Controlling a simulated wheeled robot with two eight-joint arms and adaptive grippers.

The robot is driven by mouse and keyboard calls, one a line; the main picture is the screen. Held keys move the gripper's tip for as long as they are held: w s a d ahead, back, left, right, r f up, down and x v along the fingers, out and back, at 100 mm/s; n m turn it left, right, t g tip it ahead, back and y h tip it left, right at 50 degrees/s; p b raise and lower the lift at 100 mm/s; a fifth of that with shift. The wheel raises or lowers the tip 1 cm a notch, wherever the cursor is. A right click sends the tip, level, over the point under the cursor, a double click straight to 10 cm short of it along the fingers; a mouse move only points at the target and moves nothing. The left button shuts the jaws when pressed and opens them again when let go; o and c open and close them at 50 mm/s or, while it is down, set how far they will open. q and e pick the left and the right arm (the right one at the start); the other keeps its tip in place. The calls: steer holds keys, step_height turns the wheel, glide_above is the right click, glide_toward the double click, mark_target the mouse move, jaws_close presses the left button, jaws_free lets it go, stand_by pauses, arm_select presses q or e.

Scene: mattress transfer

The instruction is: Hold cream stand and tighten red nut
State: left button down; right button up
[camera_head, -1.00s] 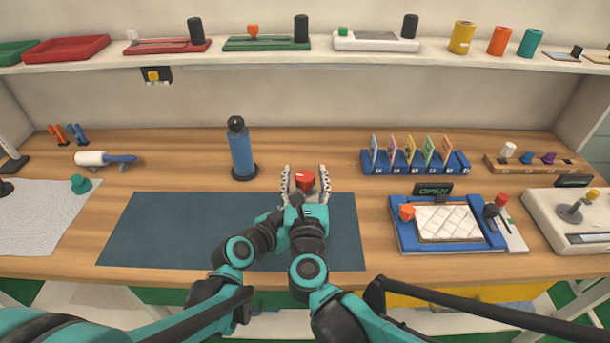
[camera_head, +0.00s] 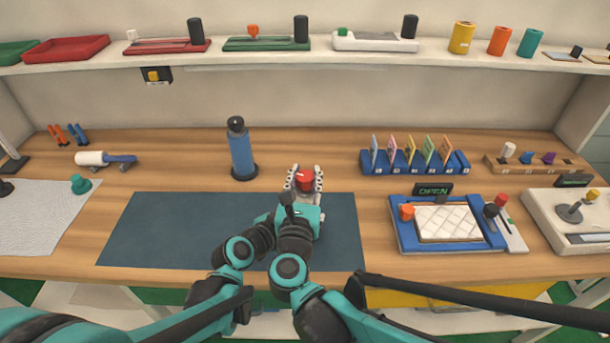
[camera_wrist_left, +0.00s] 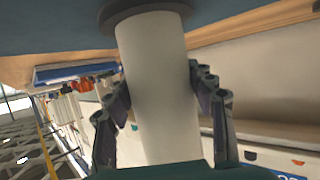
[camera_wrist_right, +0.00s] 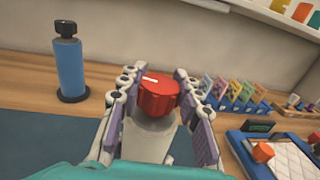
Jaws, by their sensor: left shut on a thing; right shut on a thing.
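The red nut (camera_head: 304,179) sits at the back edge of the blue-grey mat, between the fingers of my right gripper (camera_head: 305,178). In the right wrist view the red nut (camera_wrist_right: 158,96) has a white mark on its top and sits on the cream stand (camera_wrist_right: 148,138). My right gripper (camera_wrist_right: 160,98) is shut on it. In the left wrist view the cream stand (camera_wrist_left: 160,85) is a smooth pale column with a dark round base, between the fingers of my left gripper (camera_wrist_left: 165,100). In the head view my left gripper is mostly hidden behind my right wrist.
A blue bottle (camera_head: 241,152) stands just left of the grippers. A blue card rack (camera_head: 414,163) and a blue-framed tray (camera_head: 396,235) with an OPEN sign (camera_head: 433,190) are to the right. The mat (camera_head: 165,230) is bare on its left.

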steer(key=o, duration=1.2)
steer(key=s+a, duration=0.1)
steer(key=s, duration=1.1)
steer(key=shift+a, duration=0.15)
steer(key=shift+w, duration=0.1)
